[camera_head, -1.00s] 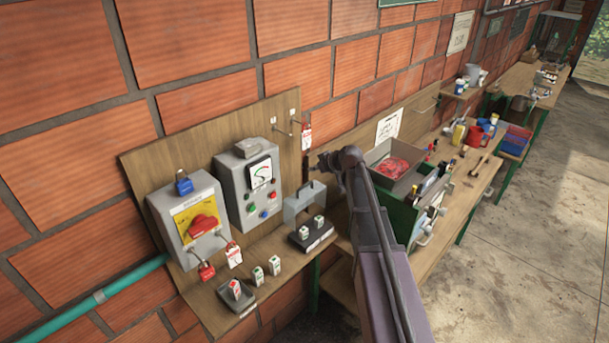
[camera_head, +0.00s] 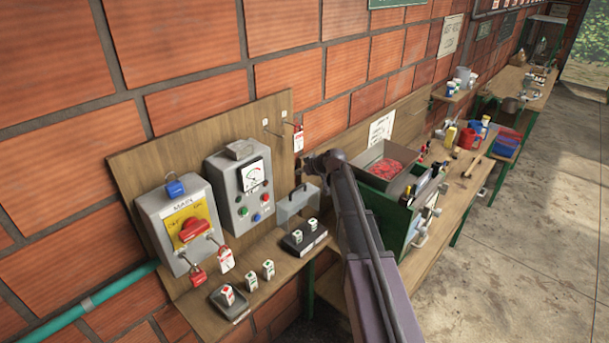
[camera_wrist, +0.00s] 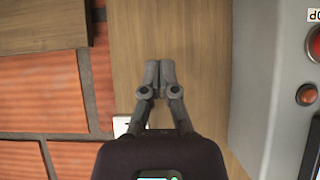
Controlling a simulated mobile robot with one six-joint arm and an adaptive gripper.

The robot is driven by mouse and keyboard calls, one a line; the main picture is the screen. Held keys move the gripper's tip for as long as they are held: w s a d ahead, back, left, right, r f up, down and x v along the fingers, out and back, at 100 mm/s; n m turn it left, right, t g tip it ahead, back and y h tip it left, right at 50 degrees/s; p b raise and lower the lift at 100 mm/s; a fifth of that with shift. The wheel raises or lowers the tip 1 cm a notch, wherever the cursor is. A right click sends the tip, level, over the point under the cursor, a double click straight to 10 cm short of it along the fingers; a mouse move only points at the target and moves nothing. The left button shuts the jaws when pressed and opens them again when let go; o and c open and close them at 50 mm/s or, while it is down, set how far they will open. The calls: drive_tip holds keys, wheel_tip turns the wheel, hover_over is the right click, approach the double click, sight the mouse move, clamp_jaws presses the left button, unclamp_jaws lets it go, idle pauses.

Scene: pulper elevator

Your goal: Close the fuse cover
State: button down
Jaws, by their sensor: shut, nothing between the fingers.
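The fuse cover (camera_head: 297,204) is a grey, partly see-through box-shaped lid with a handle on top. It stands raised at the back of the dark fuse base (camera_head: 303,238), which holds two white fuses in the open. My gripper (camera_wrist: 160,72) is shut and empty, its fingertips together in front of the wooden backboard (camera_wrist: 195,50). In the head view my arm's end is above and just right of the cover; the fingers are small and partly hidden there. I cannot see the cover in the wrist view.
A grey meter box (camera_head: 240,187) stands left of the cover, and the main switch box (camera_head: 180,225) farther left. Loose fuses and a small tray (camera_head: 230,302) lie on the shelf in front.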

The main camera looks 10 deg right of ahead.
sight(298, 203)
drive_tip(key=shift+w+a+f+b, duration=0.15)
drive_tip(key=shift+w+f+b, duration=0.05)
drive_tip(key=shift+f+b, duration=0.75)
drive_tip(key=shift+w+a+f+b, duration=0.2)
drive_tip(key=shift+f+b, duration=0.6)
drive_tip(key=shift+f, duration=0.2)
drive_tip(key=shift+w+a+f+b, duration=0.15)
drive_tip(key=shift+w+f+b, duration=0.05)
drive_tip(key=shift+f+b, duration=0.75)
drive_tip(key=shift+s+a, duration=0.1)
drive_tip(key=shift+s+f, duration=0.1)
drive_tip(key=shift+s, duration=0.1)
